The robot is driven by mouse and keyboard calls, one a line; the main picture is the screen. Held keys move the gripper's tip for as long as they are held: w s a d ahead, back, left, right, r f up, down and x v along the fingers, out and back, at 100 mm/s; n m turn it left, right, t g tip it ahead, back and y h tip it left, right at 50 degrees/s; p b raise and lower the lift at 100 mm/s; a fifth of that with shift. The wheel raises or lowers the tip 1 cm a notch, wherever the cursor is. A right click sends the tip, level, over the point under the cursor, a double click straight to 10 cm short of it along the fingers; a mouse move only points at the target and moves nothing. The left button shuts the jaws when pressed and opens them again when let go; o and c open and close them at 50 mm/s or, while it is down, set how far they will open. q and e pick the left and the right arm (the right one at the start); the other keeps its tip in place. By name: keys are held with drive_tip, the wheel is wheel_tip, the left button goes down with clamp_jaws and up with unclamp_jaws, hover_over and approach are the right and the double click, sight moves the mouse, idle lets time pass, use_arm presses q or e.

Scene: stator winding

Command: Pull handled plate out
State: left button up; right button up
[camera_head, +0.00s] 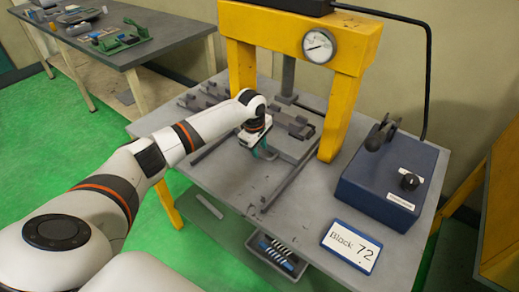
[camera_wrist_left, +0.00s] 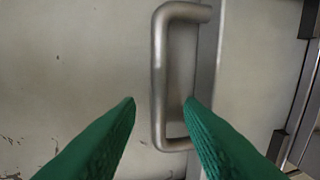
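The handled plate (camera_head: 288,147) is a flat grey plate on the press table. Its metal U-shaped handle (camera_wrist_left: 160,75) shows close up in the left wrist view. My left gripper (camera_head: 262,152) points down over the plate's near part and partly hides it. In the left wrist view its two green fingers (camera_wrist_left: 160,102) stand apart, and the handle's long bar appears between their tips. I cannot tell whether either finger touches the handle. My right gripper is not in view.
A yellow press frame (camera_head: 340,112) with a round gauge (camera_head: 319,45) rises behind. A tray of parts (camera_head: 277,256) sits below the front edge. Dark rails (camera_head: 283,182) cross the table.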

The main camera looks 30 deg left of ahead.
use_arm(q)
drive_tip(key=shift+w+f, duration=0.1)
drive_tip(key=shift+f, duration=0.55)
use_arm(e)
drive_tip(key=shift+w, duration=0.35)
use_arm(q)
clamp_jaws()
